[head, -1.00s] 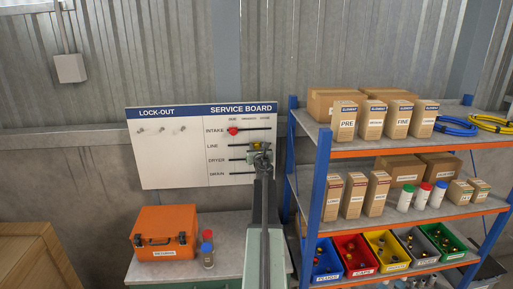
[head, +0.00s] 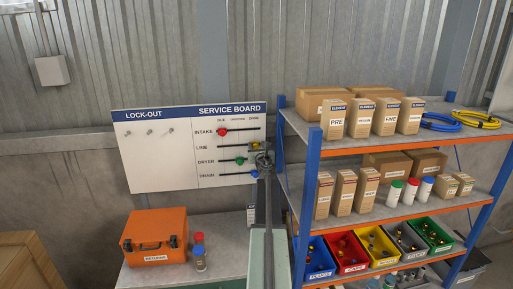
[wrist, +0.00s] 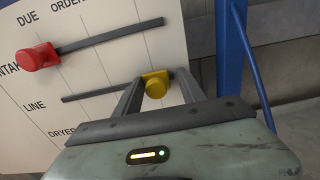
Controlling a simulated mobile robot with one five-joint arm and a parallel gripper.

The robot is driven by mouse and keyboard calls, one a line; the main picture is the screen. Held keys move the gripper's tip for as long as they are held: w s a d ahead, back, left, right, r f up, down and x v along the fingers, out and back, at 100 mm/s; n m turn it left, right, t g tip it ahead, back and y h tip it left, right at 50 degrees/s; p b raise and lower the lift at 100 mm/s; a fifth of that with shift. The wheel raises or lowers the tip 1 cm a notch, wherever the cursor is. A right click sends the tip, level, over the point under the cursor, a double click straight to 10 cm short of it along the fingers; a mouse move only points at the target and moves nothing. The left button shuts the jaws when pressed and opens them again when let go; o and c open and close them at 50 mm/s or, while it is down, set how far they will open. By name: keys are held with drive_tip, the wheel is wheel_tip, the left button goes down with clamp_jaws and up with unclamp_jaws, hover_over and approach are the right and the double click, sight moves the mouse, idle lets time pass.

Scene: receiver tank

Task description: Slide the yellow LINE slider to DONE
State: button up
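The yellow LINE slider (head: 254,146) sits at the right end of its rail, under the DONE column of the service board (head: 155,160). In the wrist view the yellow slider (wrist: 155,85) stands between the two fingers of my gripper (wrist: 160,82). The left finger is against or very near its left side, and a small gap shows on its right. The fingers are apart, so my gripper looks open around the slider. In the head view my gripper (head: 262,157) is at the board's right edge and partly covers the area below the slider.
The red INTAKE slider (head: 222,132) is at the left, under DUE. The green DRYER slider (head: 239,161) is mid-rail, and the DRAIN slider (head: 254,173) is at the right. A blue shelf post (wrist: 232,50) stands close right of the board. An orange case (head: 155,230) rests below.

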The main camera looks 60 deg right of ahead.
drive_tip(key=shift+s+a, duration=0.15)
drive_tip(key=shift+a, duration=0.1)
drive_tip(key=v, duration=0.7)
drive_tip(key=shift+s, duration=0.1)
